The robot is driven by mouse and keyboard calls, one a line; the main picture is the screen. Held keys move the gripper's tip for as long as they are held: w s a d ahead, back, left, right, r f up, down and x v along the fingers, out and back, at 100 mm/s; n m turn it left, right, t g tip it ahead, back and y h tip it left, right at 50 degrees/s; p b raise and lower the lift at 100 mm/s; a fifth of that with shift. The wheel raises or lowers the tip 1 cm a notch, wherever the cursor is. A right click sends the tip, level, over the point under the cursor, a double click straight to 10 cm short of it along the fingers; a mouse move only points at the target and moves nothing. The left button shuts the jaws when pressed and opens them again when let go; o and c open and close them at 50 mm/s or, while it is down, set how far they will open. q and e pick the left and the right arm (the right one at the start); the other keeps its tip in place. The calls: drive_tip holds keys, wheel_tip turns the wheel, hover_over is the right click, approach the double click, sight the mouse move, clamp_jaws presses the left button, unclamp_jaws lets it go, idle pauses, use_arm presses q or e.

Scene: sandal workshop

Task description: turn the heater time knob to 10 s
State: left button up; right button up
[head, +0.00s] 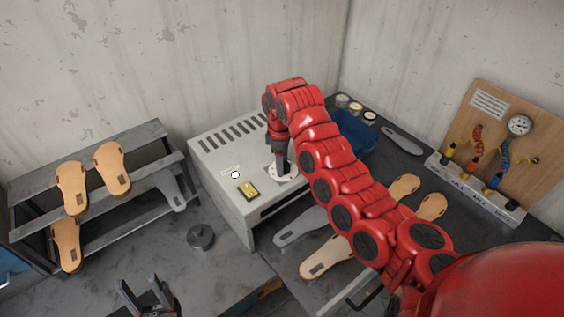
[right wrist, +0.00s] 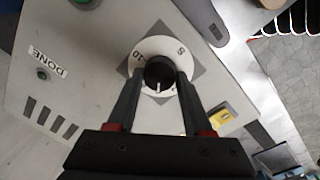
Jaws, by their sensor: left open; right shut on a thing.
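The heater (head: 222,160) is a pale grey box with vent slots on the bench. Its time knob is a black knob (right wrist: 159,70) on a white round dial (right wrist: 149,47), which also shows in the head view (head: 292,177). A white pointer line on the knob faces down in the right wrist view, toward the gripper body. My right gripper (right wrist: 158,82) is shut on the knob from above, one finger on each side. My left gripper (head: 146,296) is open and empty at the bottom left.
A DONE label with a small lamp (head: 235,175) and a yellow part (head: 248,190) are on the heater top. A rack (head: 150,133) with sandal soles stands left. More soles lie right of the heater, near a gauge board (head: 535,110). A dark round weight (head: 200,236) sits in front.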

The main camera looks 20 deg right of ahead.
clamp_jaws()
